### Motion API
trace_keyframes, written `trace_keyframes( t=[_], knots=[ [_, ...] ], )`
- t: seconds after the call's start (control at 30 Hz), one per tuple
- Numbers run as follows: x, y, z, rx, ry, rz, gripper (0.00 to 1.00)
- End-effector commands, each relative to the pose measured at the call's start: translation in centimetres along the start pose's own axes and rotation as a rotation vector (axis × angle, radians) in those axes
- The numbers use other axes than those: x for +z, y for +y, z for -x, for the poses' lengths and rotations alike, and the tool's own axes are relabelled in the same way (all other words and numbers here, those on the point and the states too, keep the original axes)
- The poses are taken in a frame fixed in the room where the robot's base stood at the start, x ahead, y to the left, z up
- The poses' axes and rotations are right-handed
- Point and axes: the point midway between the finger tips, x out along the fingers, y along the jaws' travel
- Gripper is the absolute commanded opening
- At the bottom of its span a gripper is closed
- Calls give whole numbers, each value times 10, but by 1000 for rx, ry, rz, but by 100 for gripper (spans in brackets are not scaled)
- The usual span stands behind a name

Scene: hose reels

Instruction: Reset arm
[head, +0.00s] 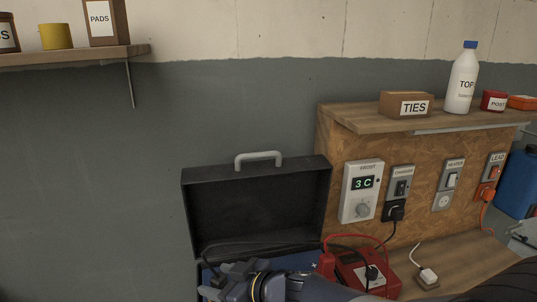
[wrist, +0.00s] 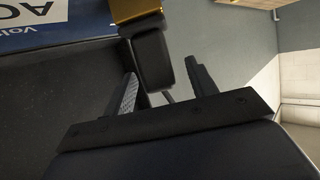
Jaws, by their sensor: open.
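My gripper (head: 222,280) is at the bottom of the head view, low in front of an open black case (head: 260,205). In the wrist view my gripper (wrist: 163,85) is open, with its two fingers apart. A black piece with a gold-coloured end (wrist: 150,55) shows at and just beyond the fingertips. I cannot tell whether the fingers touch it. A blue and white labelled surface (wrist: 60,22) lies at the upper left of the wrist view. The case's lid stands up with a grey handle (head: 258,156) on top; my arm hides part of its lower half.
A red box (head: 385,285) with red and black cables sits right of the case. A panel holds a thermostat (head: 361,190), switches and sockets. Its shelf carries a TIES box (head: 406,104) and a white bottle (head: 462,78). A wall shelf (head: 75,55) is upper left.

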Motion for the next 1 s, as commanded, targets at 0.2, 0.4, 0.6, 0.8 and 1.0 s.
trace_keyframes(
  t=[0.2,0.4,0.6,0.8,1.0],
  knots=[
    [-10,0,-20,0,2,1,54],
    [-18,0,-15,0,1,0,54],
    [-18,0,-15,1,1,-1,54],
    [-16,0,-16,0,0,-1,54],
    [1,1,-20,2,1,-1,54]
  ],
)
